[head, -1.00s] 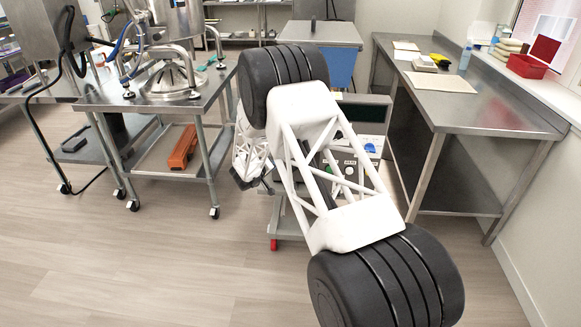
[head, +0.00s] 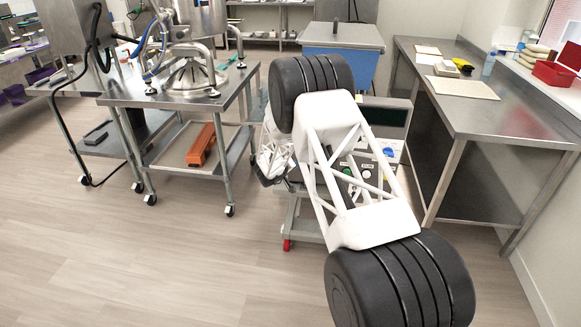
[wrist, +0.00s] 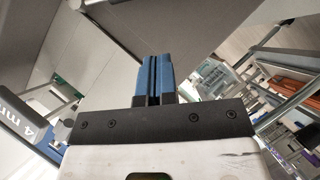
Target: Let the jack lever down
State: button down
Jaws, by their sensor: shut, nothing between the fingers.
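I cannot pick out the jack lever with certainty in either view. My gripper shows in the wrist view (wrist: 153,80) with its two blue fingers together and nothing between them. In the head view my arm reaches forward, and its end is low beside the steel cart (head: 180,93); the fingertips are too small to make out there. A grey rounded piece marked "4 mm" (wrist: 22,125) is at the left of the wrist view, apart from the fingers. A wide grey surface fills the top of that view.
The cart carries a steel machine (head: 192,75), with an orange object (head: 201,145) on its lower shelf. A wheeled unit with buttons (head: 365,172) and a red-tipped foot (head: 287,244) stands partly behind my arm. A steel bench (head: 500,110) is at the right. The floor at front left is clear.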

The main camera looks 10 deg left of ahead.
jog(key=w+d+f, duration=0.4)
jog(key=w+d, duration=0.1)
jog(key=shift+w+d+f, duration=0.25)
jog(key=shift+d+f, duration=0.05)
dwell(0.4)
jog(key=shift+f, duration=0.1)
